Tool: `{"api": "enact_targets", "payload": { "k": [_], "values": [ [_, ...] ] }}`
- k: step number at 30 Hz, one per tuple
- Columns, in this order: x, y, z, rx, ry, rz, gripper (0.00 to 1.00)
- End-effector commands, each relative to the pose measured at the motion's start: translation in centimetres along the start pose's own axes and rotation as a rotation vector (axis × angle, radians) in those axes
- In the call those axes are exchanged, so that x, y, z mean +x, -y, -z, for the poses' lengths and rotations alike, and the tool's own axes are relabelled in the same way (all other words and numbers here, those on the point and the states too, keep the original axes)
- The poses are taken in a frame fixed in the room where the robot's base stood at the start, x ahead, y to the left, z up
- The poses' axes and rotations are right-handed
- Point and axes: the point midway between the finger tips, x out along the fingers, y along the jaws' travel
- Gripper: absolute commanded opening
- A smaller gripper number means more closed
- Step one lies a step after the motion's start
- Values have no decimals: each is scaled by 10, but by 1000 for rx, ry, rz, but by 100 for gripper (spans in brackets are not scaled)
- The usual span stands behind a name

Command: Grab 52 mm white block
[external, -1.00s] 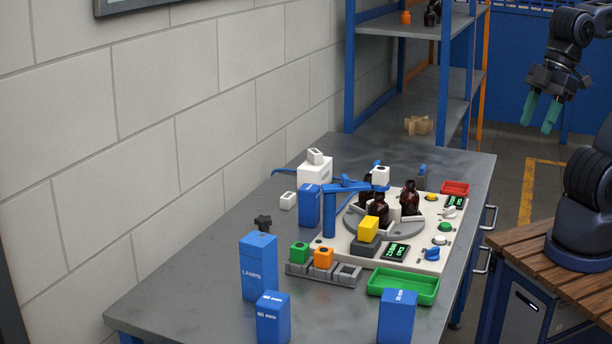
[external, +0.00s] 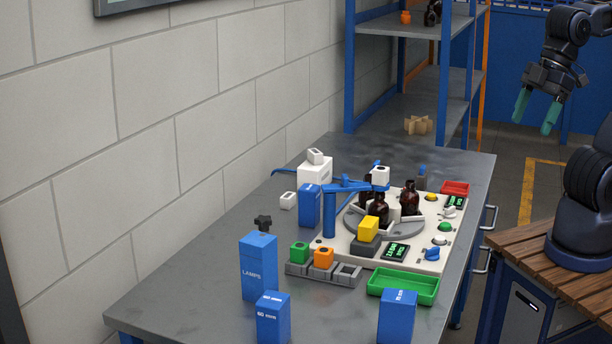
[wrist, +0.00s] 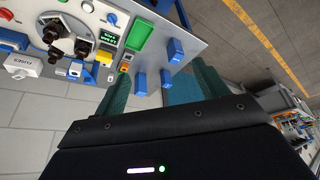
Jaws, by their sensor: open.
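Several small white blocks show in the external view, and I cannot read a size on any. One white block (external: 288,200) lies on the grey bench at the left, beside a blue box. Another white block (external: 380,175) sits at the end of the blue swing arm (external: 345,187), above the turntable. A third white piece (external: 315,156) rests tilted on a larger white box (external: 315,172). My gripper (external: 536,112) hangs at the upper right, far from all of them. Its teal fingers are apart and empty, and they also show in the wrist view (wrist: 163,75).
Brown bottles (external: 410,200) stand on the turntable. A yellow block (external: 368,228), green tray (external: 420,288), grey holder (external: 348,275) and blue boxes (external: 258,267) crowd the front. A blue shelf rack (external: 445,90) stands behind. The bench's front left is bare.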

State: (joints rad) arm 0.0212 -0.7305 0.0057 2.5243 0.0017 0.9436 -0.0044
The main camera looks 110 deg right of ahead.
Motion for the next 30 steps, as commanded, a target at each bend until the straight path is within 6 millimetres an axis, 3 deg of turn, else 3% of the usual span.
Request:
{"api": "enact_targets", "payload": {
  "k": [8, 14, 21, 30],
  "values": [
    [21, -34, 65, 83, -5, -52, 73],
    [44, -71, 113, 146, -15, -89, 73],
    [79, -127, 161, 220, -24, -130, 73],
    [133, -214, 204, 315, -36, -179, 73]
  ]
}}
